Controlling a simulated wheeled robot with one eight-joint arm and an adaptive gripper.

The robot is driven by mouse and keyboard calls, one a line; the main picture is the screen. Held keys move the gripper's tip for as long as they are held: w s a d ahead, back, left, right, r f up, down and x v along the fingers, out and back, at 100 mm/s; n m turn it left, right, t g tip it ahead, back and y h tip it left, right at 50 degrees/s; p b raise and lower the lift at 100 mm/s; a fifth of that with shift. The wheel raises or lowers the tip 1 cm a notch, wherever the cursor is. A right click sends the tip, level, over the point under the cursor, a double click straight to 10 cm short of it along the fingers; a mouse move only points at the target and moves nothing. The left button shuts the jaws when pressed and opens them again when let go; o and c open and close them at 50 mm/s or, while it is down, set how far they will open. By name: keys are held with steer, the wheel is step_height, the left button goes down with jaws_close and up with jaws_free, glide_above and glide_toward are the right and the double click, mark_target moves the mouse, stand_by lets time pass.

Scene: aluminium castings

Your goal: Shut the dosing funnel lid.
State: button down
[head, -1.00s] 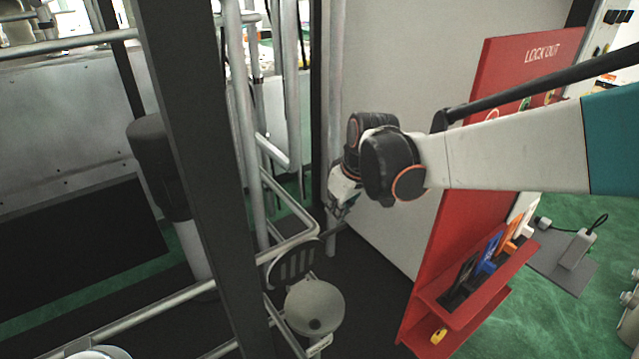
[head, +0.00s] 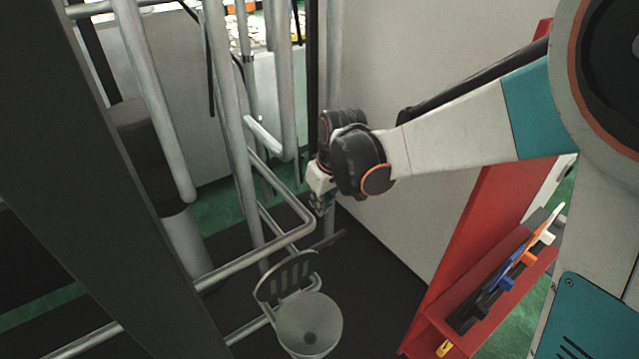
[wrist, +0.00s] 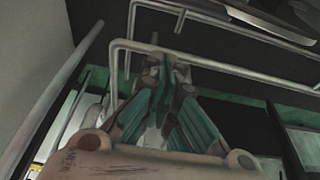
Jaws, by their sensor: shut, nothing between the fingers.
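The dosing funnel (head: 309,328) is a pale grey round bowl with a dark hole at its bottom, low in the middle of the head view. Its lid (head: 288,277) is a grey, slotted plate standing up at the back rim, so the funnel is open. My gripper (head: 322,208) is above and beyond the lid, a little to the right in the picture, apart from it. In the wrist view its teal fingers (wrist: 164,68) are together and empty. I cannot make out the funnel or lid for certain in the wrist view.
Bent grey pipe rails (head: 262,252) run just left of the lid and my gripper. A dark post (head: 75,150) crosses the left side. A pale panel (head: 420,180) stands behind my arm. A red lockout board with a shelf (head: 480,290) is at the right.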

step_height(320, 180, down, 6)
steer(key=s+d, duration=0.1)
steer(key=s, duration=0.1)
steer(key=shift+d+r+b, duration=0.15)
steer(key=shift+r+b, duration=0.05)
steer(key=shift+b, duration=0.1)
steer(key=shift+d, duration=0.15)
stand_by(0.4)
